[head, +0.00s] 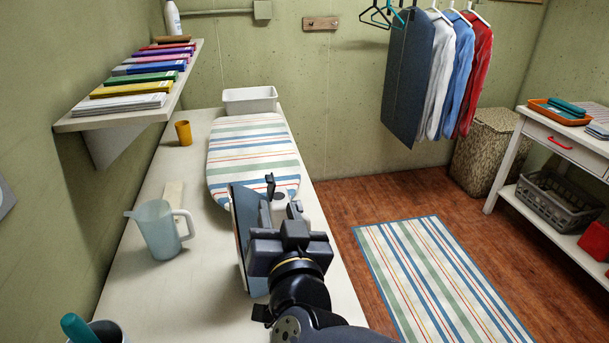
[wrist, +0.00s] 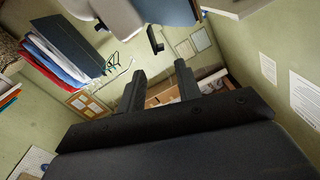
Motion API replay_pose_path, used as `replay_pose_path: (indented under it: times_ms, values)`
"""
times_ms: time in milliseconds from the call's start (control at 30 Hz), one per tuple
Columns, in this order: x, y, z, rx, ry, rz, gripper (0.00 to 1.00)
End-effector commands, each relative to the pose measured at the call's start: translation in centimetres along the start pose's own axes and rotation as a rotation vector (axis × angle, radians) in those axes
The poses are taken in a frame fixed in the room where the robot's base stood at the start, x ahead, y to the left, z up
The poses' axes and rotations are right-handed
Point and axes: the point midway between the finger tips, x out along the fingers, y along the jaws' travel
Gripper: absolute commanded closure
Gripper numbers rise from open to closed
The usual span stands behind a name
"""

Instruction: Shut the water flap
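An iron with a white body (head: 279,207) and a blue-grey plate (head: 244,225) stands on end at the near end of the striped ironing board (head: 253,150). Its lower part is largely hidden by my arm. In the wrist view the white body (wrist: 119,16) and plate (wrist: 168,9) show at the top edge. A small dark tab, seemingly the water flap (wrist: 155,41), sticks out from the iron. My gripper (wrist: 160,69) is open and empty, its fingers apart and close to the iron, with no clear contact with the tab.
A translucent jug (head: 157,228) stands left of the iron on the white counter (head: 200,310). A book-laden shelf (head: 120,115) overhangs the left side.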

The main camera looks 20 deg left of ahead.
Motion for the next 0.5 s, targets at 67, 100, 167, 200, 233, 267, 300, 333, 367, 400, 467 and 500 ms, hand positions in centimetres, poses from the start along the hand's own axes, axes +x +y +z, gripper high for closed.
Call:
replay_pose_path:
  times_ms: [67, 100, 167, 200, 233, 267, 300, 333, 367, 400, 467, 500]
  values:
    - [0.7, 0.0, 0.0, 0.0, -0.001, 0.002, 0.67]
    - [1.2, 0.1, 0.1, -0.001, -0.001, 0.003, 0.67]
    - [2.2, 0.1, 0.1, -0.002, -0.001, 0.005, 0.67]
    - [2.9, 0.2, 0.1, -0.001, -0.001, 0.006, 0.67]
    - [3.5, 0.1, 0.1, -0.001, -0.001, 0.005, 0.67]
    - [4.0, 0.2, 0.1, -0.001, -0.002, 0.005, 0.67]
    - [4.8, 0.2, 0.1, -0.002, 0.0, 0.006, 0.67]
    - [5.4, 0.2, 0.1, -0.002, -0.001, 0.006, 0.67]
    - [5.9, 0.2, 0.1, 0.0, -0.001, 0.005, 0.67]
    - [6.6, 0.2, 0.1, -0.001, -0.001, 0.005, 0.67]
    - [7.6, 0.2, 0.1, -0.002, -0.001, 0.005, 0.67]
    - [8.2, 0.2, 0.1, -0.001, -0.001, 0.005, 0.67]
